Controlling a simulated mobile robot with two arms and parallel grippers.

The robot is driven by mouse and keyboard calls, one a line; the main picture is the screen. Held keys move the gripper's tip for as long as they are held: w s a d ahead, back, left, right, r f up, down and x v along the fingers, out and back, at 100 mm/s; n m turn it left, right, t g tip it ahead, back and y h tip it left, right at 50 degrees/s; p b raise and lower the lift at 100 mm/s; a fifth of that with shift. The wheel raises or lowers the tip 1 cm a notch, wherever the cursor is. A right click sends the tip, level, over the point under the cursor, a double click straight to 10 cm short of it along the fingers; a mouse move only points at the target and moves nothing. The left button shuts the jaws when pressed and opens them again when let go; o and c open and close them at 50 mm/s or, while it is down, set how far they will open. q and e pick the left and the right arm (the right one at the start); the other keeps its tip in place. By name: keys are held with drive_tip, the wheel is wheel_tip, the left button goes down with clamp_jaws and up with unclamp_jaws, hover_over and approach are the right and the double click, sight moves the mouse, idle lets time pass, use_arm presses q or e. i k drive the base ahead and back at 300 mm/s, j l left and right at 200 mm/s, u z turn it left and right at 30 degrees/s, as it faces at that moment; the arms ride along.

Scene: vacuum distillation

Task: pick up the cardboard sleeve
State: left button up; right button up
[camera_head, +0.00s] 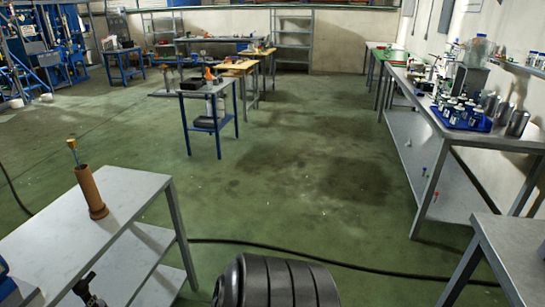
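The cardboard sleeve (90,192) is a brown tube near the right edge of the light table at the lower left. It stands on the table top, leaning slightly in the picture. A thin stick with a yellow top (73,151) rises out of its open upper end. The lower part of that stick is hidden inside. Neither of my grippers can be made out in the head view, and nothing is seen touching the sleeve.
The light table (125,200) has a lower shelf with a dark object (88,290). A black hose (330,262) crosses the green floor. A long bench (430,185) with a blue rack (462,118) of bottles runs along the right. The middle floor is clear.

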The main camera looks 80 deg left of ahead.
sight(98, 209)
drive_tip(key=u, duration=4.05)
drive_tip(key=i+j+u, duration=0.2)
drive_tip(key=i+j, duration=0.2)
